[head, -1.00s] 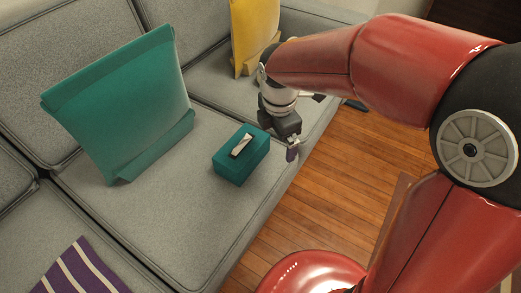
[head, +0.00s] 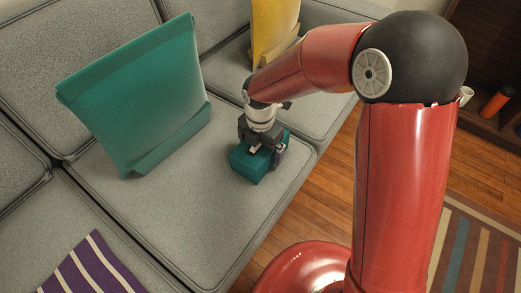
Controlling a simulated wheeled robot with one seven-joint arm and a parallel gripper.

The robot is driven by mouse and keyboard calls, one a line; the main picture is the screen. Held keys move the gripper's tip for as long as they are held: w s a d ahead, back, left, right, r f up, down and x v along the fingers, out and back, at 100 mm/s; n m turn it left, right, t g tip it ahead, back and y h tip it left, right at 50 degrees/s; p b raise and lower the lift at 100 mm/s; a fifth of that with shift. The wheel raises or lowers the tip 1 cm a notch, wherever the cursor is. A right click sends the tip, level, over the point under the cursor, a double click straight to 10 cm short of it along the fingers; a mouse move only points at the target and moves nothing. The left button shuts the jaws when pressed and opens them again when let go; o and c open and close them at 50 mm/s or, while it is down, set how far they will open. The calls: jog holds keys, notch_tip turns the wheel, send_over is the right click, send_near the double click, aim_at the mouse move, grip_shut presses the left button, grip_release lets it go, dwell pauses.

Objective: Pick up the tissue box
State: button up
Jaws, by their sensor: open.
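The teal tissue box (head: 249,168) sits on the grey sofa seat near its front edge. A pale tissue (head: 254,149) shows at its top. My gripper (head: 265,158) is open and lies over the box from above, with one finger showing at the box's right side. The far finger is hidden, so I cannot tell whether either finger touches the box. The gripper and wrist cover the back part of the box.
A teal cushion (head: 140,95) stands to the left of the box, and a yellow cushion (head: 273,30) is farther back. A purple striped cloth (head: 92,268) lies at the lower left. A shelf with a mug (head: 466,95) and an orange bottle (head: 497,102) is at the right.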

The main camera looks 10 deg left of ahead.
jog(key=c, duration=0.9)
jog(key=shift+c, duration=0.2)
